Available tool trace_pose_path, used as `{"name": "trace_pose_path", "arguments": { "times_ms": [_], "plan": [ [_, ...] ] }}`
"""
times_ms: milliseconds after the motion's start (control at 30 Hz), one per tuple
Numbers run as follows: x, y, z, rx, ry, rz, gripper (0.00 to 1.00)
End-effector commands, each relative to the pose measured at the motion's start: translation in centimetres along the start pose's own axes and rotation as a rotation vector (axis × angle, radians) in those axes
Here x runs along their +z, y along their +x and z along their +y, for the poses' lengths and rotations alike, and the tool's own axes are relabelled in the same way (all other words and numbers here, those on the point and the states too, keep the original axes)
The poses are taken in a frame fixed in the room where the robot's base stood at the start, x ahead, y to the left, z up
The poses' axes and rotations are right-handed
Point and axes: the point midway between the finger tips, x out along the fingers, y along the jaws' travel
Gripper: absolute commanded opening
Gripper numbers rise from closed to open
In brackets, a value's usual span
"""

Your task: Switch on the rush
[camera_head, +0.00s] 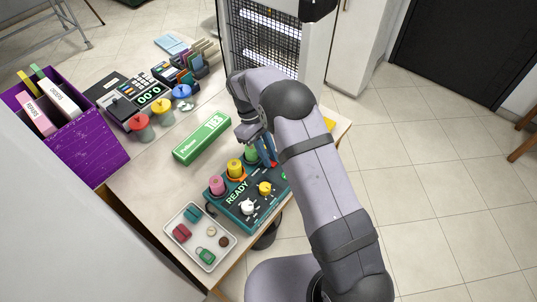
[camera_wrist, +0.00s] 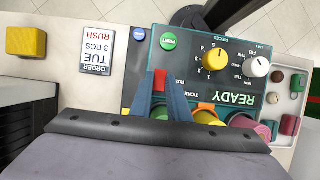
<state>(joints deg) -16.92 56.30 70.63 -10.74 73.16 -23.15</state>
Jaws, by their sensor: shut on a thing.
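The teal ticket panel (camera_head: 233,207) stands near the table's front edge, with a READY display, a yellow knob (camera_wrist: 217,57) and a white knob (camera_wrist: 257,66). The red rush switch (camera_wrist: 160,79) sits beside the printed word RUSH in the wrist view. My gripper (camera_wrist: 161,84) points down at the panel, its two blue-grey fingers shut on the red switch, one on each side. In the head view my gripper (camera_head: 269,156) is partly hidden by my arm, with a bit of red at its tips. The switch's setting cannot be told.
A green PRINT button (camera_wrist: 168,41) and a blue button (camera_wrist: 139,34) are close to the fingers. Coloured spools (camera_head: 217,185) stand along the panel's back. An order card (camera_wrist: 97,50) reads TUE, 3 PCS, RUSH. A tray (camera_head: 207,264) of small items and a green box (camera_head: 201,138) lie nearby.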

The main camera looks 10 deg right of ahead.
Motion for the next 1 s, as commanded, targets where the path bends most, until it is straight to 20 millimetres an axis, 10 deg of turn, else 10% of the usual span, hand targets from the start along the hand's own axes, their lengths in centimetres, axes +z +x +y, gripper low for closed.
{"name": "trace_pose_path", "arguments": {
  "times_ms": [933, 1000],
  "plan": [
    [0.8, 0.17, 0.01, 0.0, 0.0, 0.257, 0.0],
    [0.8, 0.17, 0.0, 0.0, 0.0, 0.257, 0.28]
  ]
}}
